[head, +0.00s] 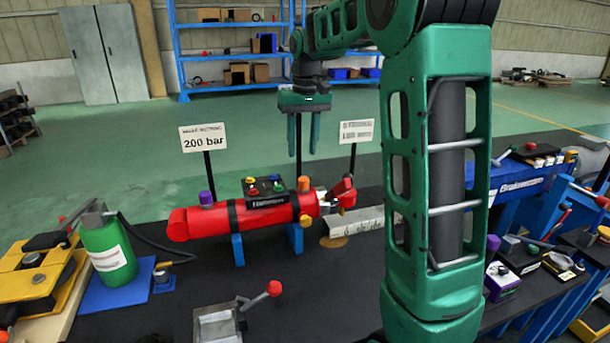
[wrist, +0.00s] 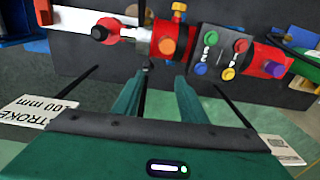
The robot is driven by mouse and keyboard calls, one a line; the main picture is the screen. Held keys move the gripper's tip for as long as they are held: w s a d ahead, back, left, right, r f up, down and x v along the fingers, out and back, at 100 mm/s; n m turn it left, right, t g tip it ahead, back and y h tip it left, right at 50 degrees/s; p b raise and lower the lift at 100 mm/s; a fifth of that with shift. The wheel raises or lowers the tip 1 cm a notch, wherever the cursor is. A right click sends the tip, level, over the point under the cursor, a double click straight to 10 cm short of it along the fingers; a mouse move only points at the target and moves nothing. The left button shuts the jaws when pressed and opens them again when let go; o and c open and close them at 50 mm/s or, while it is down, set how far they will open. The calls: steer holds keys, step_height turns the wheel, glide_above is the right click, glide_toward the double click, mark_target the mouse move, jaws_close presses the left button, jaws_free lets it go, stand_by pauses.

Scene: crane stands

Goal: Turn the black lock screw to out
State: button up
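My gripper (head: 302,150) points down, its two green fingers apart with nothing held between them. In the head view it hangs above and behind the right part of a red cylinder (head: 235,218). In the wrist view the fingertips (wrist: 160,72) are just short of the cylinder's orange knob (wrist: 167,46). I cannot surely pick out the black lock screw. A dark round part (wrist: 100,33) on the red end fitting may be it. The red end fitting (head: 343,193) also shows in the head view, but no black screw is clear there.
A block with coloured buttons (head: 265,191) and a purple knob (head: 206,198) stand up from the cylinder. Sign posts carry a "200 bar" plate (head: 204,137) and another plate (head: 356,131). A green bottle-like pump (head: 108,250) and a red-knobbed lever (head: 273,289) share the dark table.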

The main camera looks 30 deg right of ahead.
steer(key=shift+g, duration=0.3)
steer(key=d+f, duration=0.1)
steer(key=f, duration=0.2)
steer(key=w+f, duration=0.1)
steer(key=f, duration=0.2)
steer(key=d+f, duration=0.1)
steer(key=f, duration=0.3)
steer(key=shift+w+d+f, duration=0.1)
steer(key=shift+w+d, duration=0.15)
steer(key=shift+d, duration=0.05)
jaws_close()
